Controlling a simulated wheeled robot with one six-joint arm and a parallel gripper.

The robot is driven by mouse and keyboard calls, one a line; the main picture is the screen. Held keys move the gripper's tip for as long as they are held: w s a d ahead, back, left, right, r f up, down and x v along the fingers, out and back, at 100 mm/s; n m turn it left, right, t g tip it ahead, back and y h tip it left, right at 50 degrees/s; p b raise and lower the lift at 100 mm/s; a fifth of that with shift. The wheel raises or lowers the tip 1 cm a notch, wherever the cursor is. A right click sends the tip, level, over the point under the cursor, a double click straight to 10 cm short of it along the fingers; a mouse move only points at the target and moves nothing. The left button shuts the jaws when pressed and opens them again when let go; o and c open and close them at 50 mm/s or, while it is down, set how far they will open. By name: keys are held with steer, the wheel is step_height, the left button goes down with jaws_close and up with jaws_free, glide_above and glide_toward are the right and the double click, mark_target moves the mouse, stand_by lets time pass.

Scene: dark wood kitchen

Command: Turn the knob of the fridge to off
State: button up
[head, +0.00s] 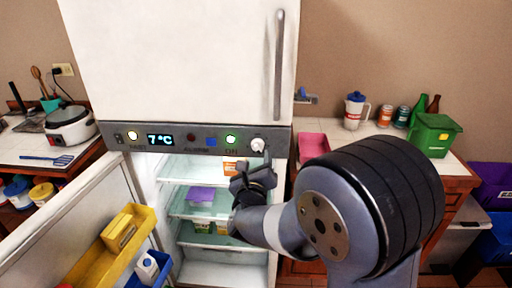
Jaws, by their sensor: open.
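The fridge (185,60) stands in the middle of the head view, white, with a grey control panel (190,148) below its upper door. The display on the panel reads 7°C, and a green light glows above the word ON. The white knob (257,144) is at the right end of the panel. My gripper (252,165) is open and just below the knob, apart from it or barely touching; I cannot tell which. Its fingers point up toward the panel, and my arm comes in from the lower right. The knob's exact pointer direction is too small to read.
The lower fridge door (88,220) stands open at the left, with yellow and blue bins. Lit shelves (188,210) hold a few containers. A counter at the right carries a pink box (313,146), a jug (355,110), cans, bottles and a green bin (434,134).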

mark_target(257, 150)
steer(key=shift+w+d+p, duration=0.1)
steer(key=shift+w+p, duration=0.6)
steer(key=shift+w, duration=2)
steer(key=shift+c, duration=0.2)
steer(key=c, duration=0.9)
steer(key=shift+c, duration=0.2)
